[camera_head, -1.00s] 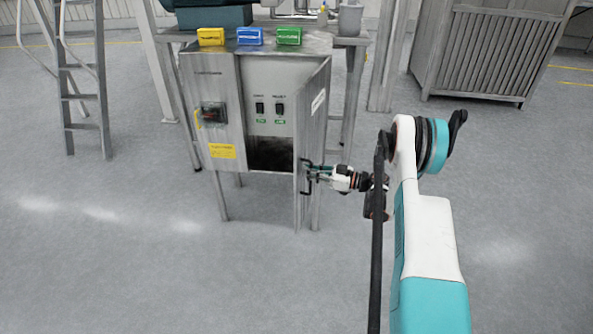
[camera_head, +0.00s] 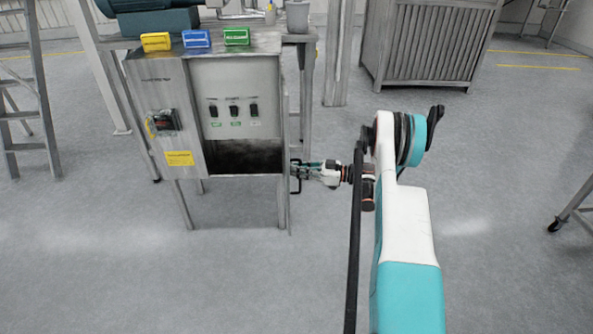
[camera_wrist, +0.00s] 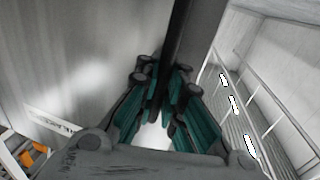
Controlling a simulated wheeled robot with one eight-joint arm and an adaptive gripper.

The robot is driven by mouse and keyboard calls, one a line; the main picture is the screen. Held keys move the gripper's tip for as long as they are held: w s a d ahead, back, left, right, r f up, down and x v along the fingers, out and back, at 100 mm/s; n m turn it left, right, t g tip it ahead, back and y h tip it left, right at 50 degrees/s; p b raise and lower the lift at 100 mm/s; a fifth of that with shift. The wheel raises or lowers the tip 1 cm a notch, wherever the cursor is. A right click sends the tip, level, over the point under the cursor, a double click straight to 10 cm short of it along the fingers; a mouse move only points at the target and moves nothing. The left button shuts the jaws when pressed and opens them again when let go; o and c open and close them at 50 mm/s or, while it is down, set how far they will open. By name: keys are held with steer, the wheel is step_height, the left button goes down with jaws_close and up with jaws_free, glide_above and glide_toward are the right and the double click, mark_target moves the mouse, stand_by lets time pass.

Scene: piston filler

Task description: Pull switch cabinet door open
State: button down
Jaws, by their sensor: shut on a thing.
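The steel switch cabinet (camera_head: 165,90) stands left of centre in the head view. Its door (camera_head: 287,160) is swung open and shows nearly edge-on at the right side of the opening. A dark handle (camera_head: 296,178) sticks out from the door's outer face. My gripper (camera_head: 301,166) is at the handle, to the right of the door. In the wrist view, my gripper's teal-padded fingers (camera_wrist: 168,105) are closed around the dark handle bar (camera_wrist: 181,45). Inside the opening, a panel (camera_head: 232,90) shows several black switches, with a dark space below.
Yellow (camera_head: 156,41), blue (camera_head: 196,38) and green (camera_head: 237,36) boxes sit on the cabinet top. A ladder (camera_head: 30,115) stands at left. A slatted metal cabinet (camera_head: 430,45) stands at the back right. The floor in front is clear.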

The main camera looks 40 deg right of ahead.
steer(key=c, duration=2)
jaws_free()
steer(key=shift+s+a, duration=0.15)
steer(key=v, duration=1.2)
